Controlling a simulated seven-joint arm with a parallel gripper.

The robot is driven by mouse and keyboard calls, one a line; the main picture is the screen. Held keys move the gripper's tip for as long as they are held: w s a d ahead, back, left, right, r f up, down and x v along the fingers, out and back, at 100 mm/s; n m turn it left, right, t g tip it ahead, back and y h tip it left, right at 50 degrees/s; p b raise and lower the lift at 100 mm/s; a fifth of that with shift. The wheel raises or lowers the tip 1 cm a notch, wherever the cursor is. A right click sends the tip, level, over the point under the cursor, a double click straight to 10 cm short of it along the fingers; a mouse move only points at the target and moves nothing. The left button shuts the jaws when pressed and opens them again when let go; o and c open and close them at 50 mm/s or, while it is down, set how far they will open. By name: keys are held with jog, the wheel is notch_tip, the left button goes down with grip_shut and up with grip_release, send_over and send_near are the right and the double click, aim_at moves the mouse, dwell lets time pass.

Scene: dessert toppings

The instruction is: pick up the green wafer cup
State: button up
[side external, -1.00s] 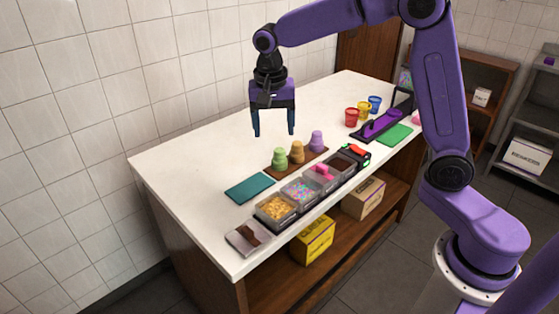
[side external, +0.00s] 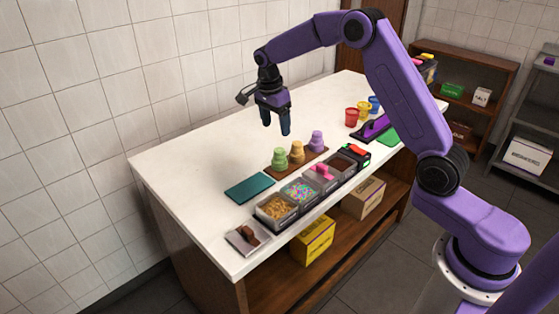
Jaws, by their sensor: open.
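The green wafer cup (side external: 280,158) stands at the left end of a row of three on a brown board (side external: 280,175). A tan cup (side external: 297,152) stands in the middle and a purple cup (side external: 316,141) at the right end. My gripper (side external: 275,131) is open with its fingers pointing down. It appears above the counter, a little up and left of the green cup in the picture, and touches nothing. Nothing is between its fingers.
Topping bins (side external: 300,190) line the front edge of the white counter (side external: 195,160). A teal mat (side external: 249,188) lies left of the board. Red (side external: 351,117), yellow (side external: 363,112) and blue (side external: 375,103) cups stand at the back right. The counter's left part is clear.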

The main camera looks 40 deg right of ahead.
aim_at(279, 150)
jog(key=f, duration=0.3)
jog(key=d+f, duration=0.1)
jog(key=f, duration=0.3)
jog(key=d+f, duration=0.1)
jog(key=f, duration=0.3)
jog(key=shift+w+f, duration=0.2)
jog(key=c, duration=0.9)
